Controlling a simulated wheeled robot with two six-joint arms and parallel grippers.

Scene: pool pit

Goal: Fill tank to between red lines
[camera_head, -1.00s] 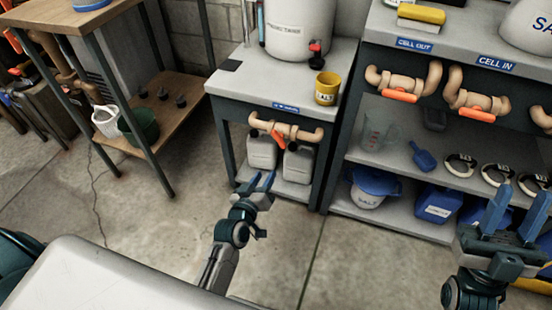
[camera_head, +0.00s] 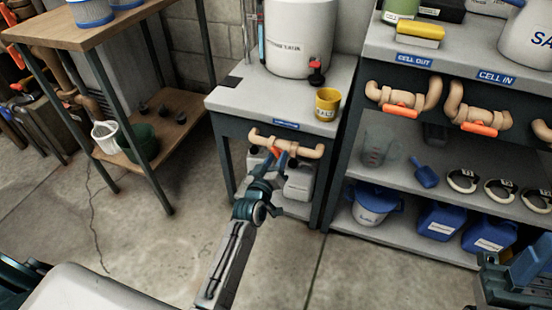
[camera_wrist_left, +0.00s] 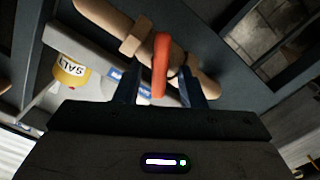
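The white tank (camera_head: 298,38) stands on the small grey bench (camera_head: 240,98), with a black-and-red tap low on its front. A clear upright tube (camera_head: 250,32) is at its left; no red lines can be made out. A tan pipe (camera_head: 306,150) runs under the bench top with an orange valve handle (camera_wrist_left: 161,65). My left gripper (camera_head: 274,162) is at this valve. In the left wrist view its open fingers stand on either side of the handle, apart from it. My right gripper (camera_head: 532,264) is partly cut off at the lower right; its opening cannot be judged.
A yellow cup (camera_head: 327,104) stands on the bench's right front edge. White jugs (camera_head: 299,183) sit below the pipe. The right shelf (camera_head: 372,48) carries other orange-handled valves and blue containers. A wooden table (camera_head: 75,36) is at the left. The floor between is clear.

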